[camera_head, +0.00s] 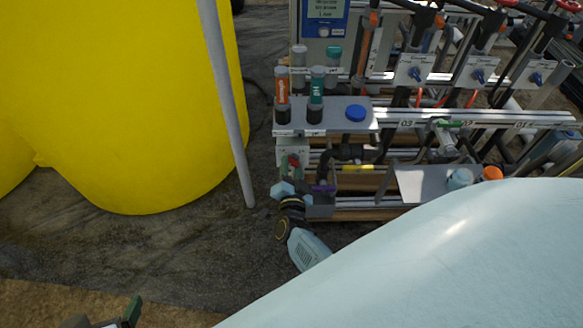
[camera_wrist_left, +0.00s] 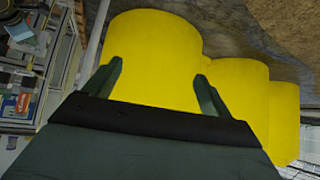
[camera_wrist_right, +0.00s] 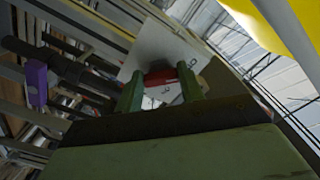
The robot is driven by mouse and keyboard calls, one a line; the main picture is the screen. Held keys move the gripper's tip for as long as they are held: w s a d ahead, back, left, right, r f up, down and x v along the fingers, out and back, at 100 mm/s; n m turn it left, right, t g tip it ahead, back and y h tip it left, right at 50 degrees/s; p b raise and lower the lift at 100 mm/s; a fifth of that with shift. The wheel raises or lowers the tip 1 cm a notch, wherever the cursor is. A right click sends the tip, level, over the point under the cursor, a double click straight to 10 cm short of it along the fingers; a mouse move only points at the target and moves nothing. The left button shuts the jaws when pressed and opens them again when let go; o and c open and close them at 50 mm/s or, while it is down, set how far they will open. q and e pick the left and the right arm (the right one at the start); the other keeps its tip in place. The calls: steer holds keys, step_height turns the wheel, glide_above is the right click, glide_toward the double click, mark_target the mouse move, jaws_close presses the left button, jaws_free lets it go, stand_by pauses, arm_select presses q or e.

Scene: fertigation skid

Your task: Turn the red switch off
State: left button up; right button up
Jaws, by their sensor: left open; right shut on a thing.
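The red switch (camera_wrist_right: 158,76) shows in the right wrist view on a pale plate (camera_wrist_right: 150,50), between the two green fingers of my right gripper (camera_wrist_right: 160,90). The gripper is shut on it, and the fingers hide part of it. In the head view a small red spot (camera_head: 292,161) shows on the skid's near left end, where my right arm reaches in; detail there is too small to read. My left gripper (camera_wrist_left: 158,80) is open and empty, facing the yellow tank. Only one green fingertip of it (camera_head: 133,310) shows at the bottom left of the head view.
The yellow tank (camera_head: 130,90) stands left of the skid, with a grey pole (camera_head: 228,100) between. A shelf (camera_head: 340,104) holds several capped tubes and a blue knob (camera_head: 356,113). A purple part (camera_wrist_right: 36,82) lies beside my right gripper. My right arm covers the lower right.

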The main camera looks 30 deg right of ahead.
steer(key=o, duration=1)
arm_select(q)
steer(key=s+a+f+g+y+p, duration=0.1)
steer(key=s+a+f+g+p, duration=0.2)
steer(key=s+f+g, duration=0.2)
steer(key=shift+s+a+f, duration=0.4)
steer(key=shift+s+f, duration=0.35)
steer(key=shift+f, duration=0.1)
arm_select(e)
steer(key=v, duration=1.3)
steer(key=shift+s, duration=0.2)
